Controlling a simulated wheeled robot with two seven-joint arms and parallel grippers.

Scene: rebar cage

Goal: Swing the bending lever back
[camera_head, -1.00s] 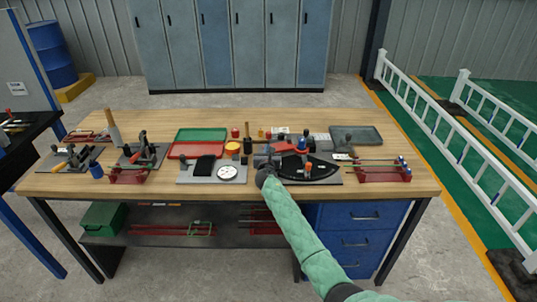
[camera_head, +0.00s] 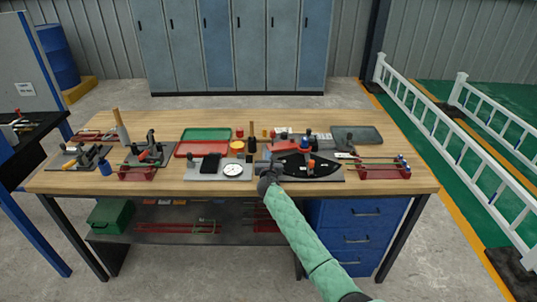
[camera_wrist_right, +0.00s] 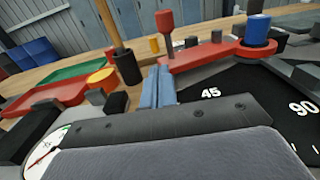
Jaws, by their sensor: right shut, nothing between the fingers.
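The bending lever (camera_head: 285,146) is a red arm on the dark bending plate (camera_head: 322,169) at the right of the bench's middle. In the right wrist view the lever (camera_wrist_right: 203,55) carries an upright red knob at its left end and a blue roller (camera_wrist_right: 257,30) at its right. The plate (camera_wrist_right: 235,101) there shows the marks 45 and 90. My right gripper (camera_head: 268,163) is at the plate's left side. Its bluish fingers (camera_wrist_right: 157,87) are together and empty, near the lever's knob end; I cannot tell whether they touch it. My left gripper is out of view.
Left of the plate are a white dial (camera_head: 233,170), a red tray (camera_head: 190,149) and a green tray (camera_head: 207,134). A black cylinder (camera_wrist_right: 127,67) stands close to my fingers. A red rack (camera_head: 384,172) stands to the right. The bench's front strip is mostly clear.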

